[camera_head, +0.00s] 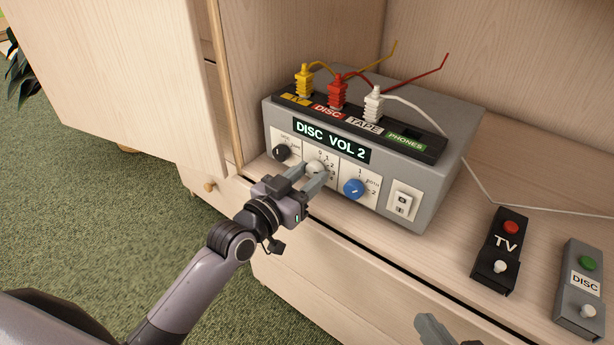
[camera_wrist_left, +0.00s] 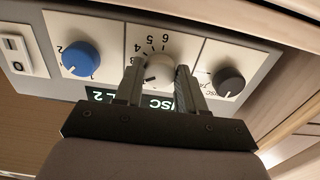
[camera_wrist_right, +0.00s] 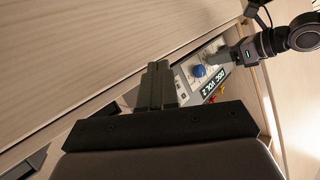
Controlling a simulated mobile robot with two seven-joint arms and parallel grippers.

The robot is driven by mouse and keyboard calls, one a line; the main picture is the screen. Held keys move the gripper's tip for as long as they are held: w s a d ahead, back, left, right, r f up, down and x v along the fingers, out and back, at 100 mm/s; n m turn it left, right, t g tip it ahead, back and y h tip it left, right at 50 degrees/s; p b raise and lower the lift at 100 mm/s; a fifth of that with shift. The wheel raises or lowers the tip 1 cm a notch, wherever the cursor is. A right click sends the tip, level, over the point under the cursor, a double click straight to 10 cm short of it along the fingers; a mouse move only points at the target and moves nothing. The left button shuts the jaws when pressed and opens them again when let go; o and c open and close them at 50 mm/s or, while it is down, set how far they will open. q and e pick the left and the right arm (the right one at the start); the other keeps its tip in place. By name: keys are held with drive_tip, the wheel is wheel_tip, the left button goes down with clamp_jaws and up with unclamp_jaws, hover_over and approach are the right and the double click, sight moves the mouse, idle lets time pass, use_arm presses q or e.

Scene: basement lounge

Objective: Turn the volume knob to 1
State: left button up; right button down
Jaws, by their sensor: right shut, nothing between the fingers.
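The grey audio box (camera_head: 450,165) stands on the wooden shelf, its display (camera_head: 331,140) reading "DISC VOL 2". The white volume knob (camera_head: 316,167) is the middle one, with numbers around it; it also shows in the left wrist view (camera_wrist_left: 158,69). My left gripper (camera_head: 315,171) has one finger on each side of this knob at the front panel. Whether both fingers press on it cannot be told. My right gripper (camera_wrist_right: 160,72) is shut and empty; its fingers show low in the head view (camera_head: 432,328), in front of the shelf and away from the box.
A black knob (camera_head: 281,152) and a blue knob (camera_head: 354,188) flank the volume knob closely. Yellow, red and white plugs with cables stand on top. A TV remote (camera_head: 495,262) and a DISC remote (camera_head: 580,290) lie on the right. A cabinet wall (camera_head: 232,100) stands left.

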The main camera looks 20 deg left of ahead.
drive_tip(key=shift+r, duration=0.2)
use_arm(q)
drive_tip(key=shift+r+n+p, duration=0.15)
drive_tip(key=shift+n+p, duration=0.35)
drive_tip(key=shift+p, duration=0.2)
drive_tip(key=shift+n+p, duration=0.6)
drive_tip(key=shift+n, duration=0.1)
drive_tip(key=shift+n+p, duration=1.05)
drive_tip(key=shift+n, duration=0.65)
use_arm(e)
drive_tip(key=shift+s+d+r+n+h, duration=0.15)
drive_tip(key=shift+d+h, duration=0.25)
drive_tip(key=shift+d, duration=0.2)
drive_tip(key=shift+s+d+r+n+h, duration=0.1)
drive_tip(key=shift+s+d+n+h, duration=0.1)
drive_tip(key=shift+d+h, duration=0.3)
drive_tip(key=shift+s+d+r+n+h, duration=0.15)
drive_tip(key=shift+d+h, duration=0.15)
drive_tip(key=shift+d, duration=0.4)
use_arm(q)
drive_tip(key=o, duration=1.1)
drive_tip(key=shift+c, duration=0.2)
drive_tip(key=shift+s, duration=0.1)
